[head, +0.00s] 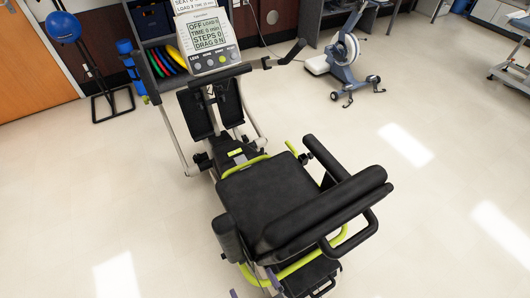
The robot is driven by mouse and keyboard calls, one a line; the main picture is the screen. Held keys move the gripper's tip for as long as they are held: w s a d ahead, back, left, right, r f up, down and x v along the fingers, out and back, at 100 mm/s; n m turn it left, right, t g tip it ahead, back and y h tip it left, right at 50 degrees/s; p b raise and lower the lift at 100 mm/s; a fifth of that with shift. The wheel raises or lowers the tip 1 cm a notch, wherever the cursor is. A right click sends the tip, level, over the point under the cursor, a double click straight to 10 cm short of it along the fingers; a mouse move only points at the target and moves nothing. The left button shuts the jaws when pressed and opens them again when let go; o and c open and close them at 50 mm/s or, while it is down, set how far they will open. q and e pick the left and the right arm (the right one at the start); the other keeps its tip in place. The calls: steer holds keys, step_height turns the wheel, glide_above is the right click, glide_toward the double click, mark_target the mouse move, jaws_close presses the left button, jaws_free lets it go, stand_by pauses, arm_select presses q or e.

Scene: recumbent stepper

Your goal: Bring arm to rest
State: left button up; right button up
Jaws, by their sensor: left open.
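The recumbent stepper has a black seat (268,190) with lime-green side rails and a thick black backrest (325,212) nearest me. A black padded arm (228,236) stands at the seat's left side. Another black arm (325,157) slants up at the seat's right side. The long handlebars (285,57) reach out by the console (208,43), which reads OFF, TIME 0, STEPS 0 and DRAG 0. My left gripper (252,285) shows only as purplish fingertips at the bottom edge, apart and empty, just behind the seat near the green rail. My right gripper is not in view.
A grey and white exercise cycle (346,62) stands at the back right. A shelf with colored discs (165,60) and a stand with a blue ball (64,27) are at the back left. The pale floor (450,170) is clear on both sides.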

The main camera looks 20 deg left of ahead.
arm_select(q)
step_height(320, 180, down, 9)
steer(key=s+a+m+g+h, duration=0.2)
steer(key=m+g+h, duration=0.6)
steer(key=m+h, duration=0.35)
steer(key=s+a+g+h, duration=0.2)
steer(key=s+a, duration=0.5)
steer(key=a, duration=0.6)
step_height(320, 180, up, 39)
steer(key=p, duration=3.8)
steer(key=shift+t, duration=0.3)
